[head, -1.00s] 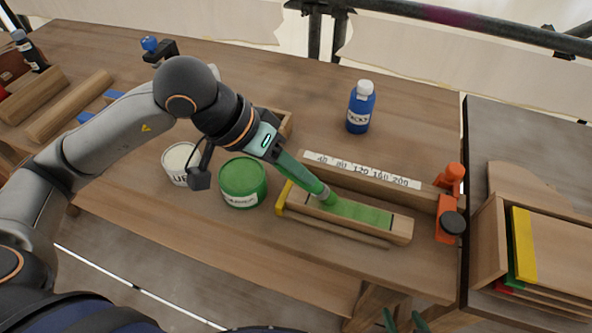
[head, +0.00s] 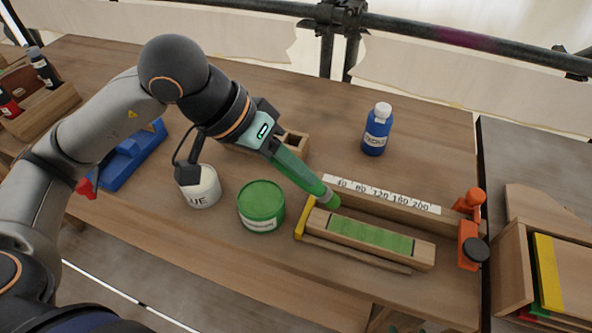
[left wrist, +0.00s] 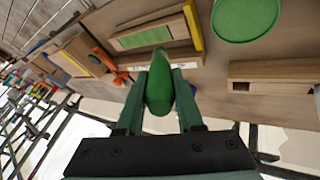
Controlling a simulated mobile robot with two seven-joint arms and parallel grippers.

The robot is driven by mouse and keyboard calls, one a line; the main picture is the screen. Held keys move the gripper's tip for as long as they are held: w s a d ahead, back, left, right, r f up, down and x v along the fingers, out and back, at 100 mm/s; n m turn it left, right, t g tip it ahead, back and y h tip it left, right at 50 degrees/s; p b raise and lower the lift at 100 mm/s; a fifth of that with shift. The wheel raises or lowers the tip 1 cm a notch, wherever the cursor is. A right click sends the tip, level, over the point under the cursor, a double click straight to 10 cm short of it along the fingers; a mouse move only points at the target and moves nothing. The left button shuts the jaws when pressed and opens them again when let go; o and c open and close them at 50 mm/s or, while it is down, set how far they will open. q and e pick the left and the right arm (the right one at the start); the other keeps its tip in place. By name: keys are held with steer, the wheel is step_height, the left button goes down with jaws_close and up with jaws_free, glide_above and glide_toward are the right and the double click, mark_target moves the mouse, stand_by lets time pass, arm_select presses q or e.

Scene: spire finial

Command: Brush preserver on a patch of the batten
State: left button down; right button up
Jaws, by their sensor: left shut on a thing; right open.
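The batten (head: 420,251) lies on the bench with a green patch (head: 370,236) on its upper face. It also shows in the left wrist view (left wrist: 187,29). My left gripper (head: 316,189) is shut on a green brush (head: 331,200). The brush points down near the left end of the batten, beside a yellow stop. I cannot tell if its tip touches wood. In the left wrist view the brush (left wrist: 159,85) sits between the two fingers. A green preserver tin (head: 261,205) stands left of the batten.
A white glue tin (head: 202,187) stands left of the green tin. A blue bottle (head: 377,130) stands behind a numbered ruler strip (head: 385,194). An orange clamp (head: 469,243) is at the right. A rack of boards (head: 545,260) stands further right. The bench behind the bottle is clear.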

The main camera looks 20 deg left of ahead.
arm_select(q)
steer(key=shift+r, duration=0.65)
steer(key=shift+r+p, duration=0.55)
steer(key=shift+r, duration=0.25)
arm_select(e)
steer(key=shift+s+d, duration=0.55)
steer(key=shift+w+a+r, duration=0.2)
steer(key=shift+w+r, duration=0.05)
steer(key=shift+r, duration=0.05)
